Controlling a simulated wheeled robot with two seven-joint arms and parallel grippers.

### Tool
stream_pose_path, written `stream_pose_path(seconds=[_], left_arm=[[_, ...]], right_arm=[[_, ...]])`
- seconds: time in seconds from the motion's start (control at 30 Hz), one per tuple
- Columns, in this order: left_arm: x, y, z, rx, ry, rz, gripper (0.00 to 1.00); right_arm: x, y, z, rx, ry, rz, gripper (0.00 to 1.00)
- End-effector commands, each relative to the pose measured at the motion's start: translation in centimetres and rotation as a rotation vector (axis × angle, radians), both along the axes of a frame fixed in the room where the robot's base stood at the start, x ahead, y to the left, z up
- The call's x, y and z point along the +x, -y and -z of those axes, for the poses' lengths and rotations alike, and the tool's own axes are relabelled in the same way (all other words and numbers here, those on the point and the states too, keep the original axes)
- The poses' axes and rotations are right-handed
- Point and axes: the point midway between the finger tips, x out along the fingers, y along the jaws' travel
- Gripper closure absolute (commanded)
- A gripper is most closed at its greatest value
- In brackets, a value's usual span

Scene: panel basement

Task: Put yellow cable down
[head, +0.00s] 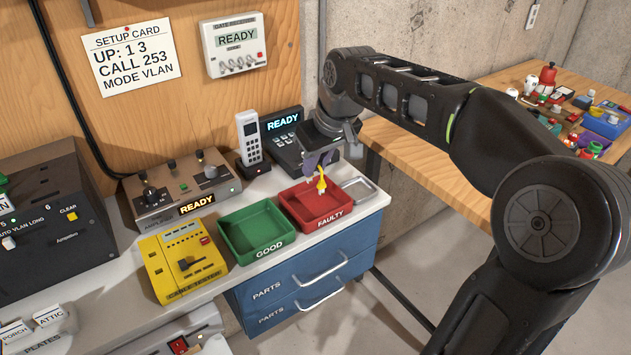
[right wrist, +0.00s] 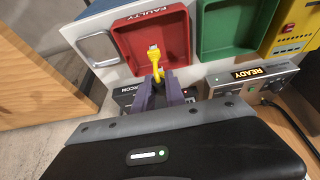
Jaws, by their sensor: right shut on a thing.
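The yellow cable (head: 321,184) hangs from my right gripper (head: 322,162), over the red tray marked FAULTY (head: 300,224). My right gripper is shut on the cable. In the right wrist view the yellow cable (right wrist: 156,62) stands out beyond the purple-grey fingers (right wrist: 158,85), with a pale plug at its end, in front of the inside of the red tray (right wrist: 122,40). I cannot tell whether the plug touches the tray floor. The green tray marked GOOD (head: 262,246) is beside the red one and looks empty. My left gripper is not in view.
A small metal dish (head: 362,191) is right of the red tray. A desk phone (head: 284,146) and handset (head: 250,140) stand behind the trays. A yellow tester (head: 180,262) and a READY box (head: 180,185) stand to the left. Blue drawers (head: 303,290) are below.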

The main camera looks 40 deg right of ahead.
Motion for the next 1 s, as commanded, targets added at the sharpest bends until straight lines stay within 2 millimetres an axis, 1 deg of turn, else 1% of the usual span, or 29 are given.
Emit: stream_pose_path(seconds=[0.07,0.3,0.37,0.63,1.0], left_arm=[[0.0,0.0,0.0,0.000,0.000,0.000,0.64],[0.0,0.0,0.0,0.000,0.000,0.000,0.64],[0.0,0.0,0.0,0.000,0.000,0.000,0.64],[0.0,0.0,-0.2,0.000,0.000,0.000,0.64],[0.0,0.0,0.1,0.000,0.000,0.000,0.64]], right_arm=[[0.0,0.0,0.3,0.000,0.001,0.000,1.00],[0.0,0.0,0.4,0.000,0.001,0.000,1.00],[0.0,0.0,0.7,0.000,0.000,0.000,1.00],[0.0,0.0,3.9,0.000,-0.001,0.000,1.00],[0.0,0.0,4.4,0.000,0.001,0.000,1.00]])
